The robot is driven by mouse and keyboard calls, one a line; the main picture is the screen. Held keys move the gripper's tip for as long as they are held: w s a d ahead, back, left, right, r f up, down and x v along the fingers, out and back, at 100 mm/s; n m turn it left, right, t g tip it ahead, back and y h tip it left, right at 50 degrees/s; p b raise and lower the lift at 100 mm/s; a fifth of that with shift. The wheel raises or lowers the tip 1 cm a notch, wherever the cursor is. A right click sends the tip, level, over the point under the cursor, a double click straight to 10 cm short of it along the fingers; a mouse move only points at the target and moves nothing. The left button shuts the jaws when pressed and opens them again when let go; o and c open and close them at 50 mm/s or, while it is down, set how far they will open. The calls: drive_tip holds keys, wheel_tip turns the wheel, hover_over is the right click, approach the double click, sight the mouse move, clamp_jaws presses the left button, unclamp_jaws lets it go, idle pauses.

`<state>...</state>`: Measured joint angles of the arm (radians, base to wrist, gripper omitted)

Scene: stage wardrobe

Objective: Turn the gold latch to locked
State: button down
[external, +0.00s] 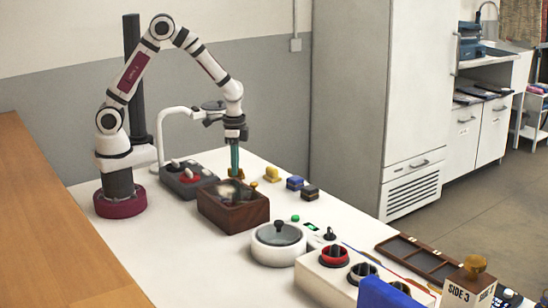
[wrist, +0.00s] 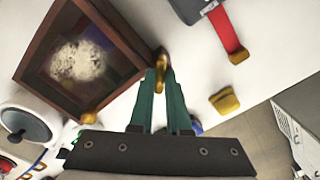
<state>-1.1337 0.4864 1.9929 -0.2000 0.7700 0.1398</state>
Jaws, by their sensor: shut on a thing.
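A dark wooden box (external: 225,212) with a clear top stands on the white table, and it fills the upper left of the wrist view (wrist: 112,35). The gold latch (wrist: 161,60) is at the box's edge, between my fingertips. My gripper (external: 236,172) points down at the far side of the box, and its green fingers (wrist: 159,76) are closed on the latch. The fingers hide much of the latch, so its exact angle cannot be told. Another small gold piece (wrist: 88,117) shows at the box's lower edge in the wrist view.
A grey box (external: 186,184) with a red strap (wrist: 225,30) stands close by. A yellow block (external: 271,174), a blue block (external: 295,183) and a dark block (external: 309,192) lie to the right. A round lidded pot (external: 278,243) stands in front.

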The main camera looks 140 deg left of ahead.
drive_tip(key=m, duration=0.8)
drive_tip(key=shift+m, duration=0.6)
drive_tip(key=c, duration=0.9)
unclamp_jaws()
wheel_tip(320, 180, up, 16)
drive_tip(key=shift+f, duration=0.1)
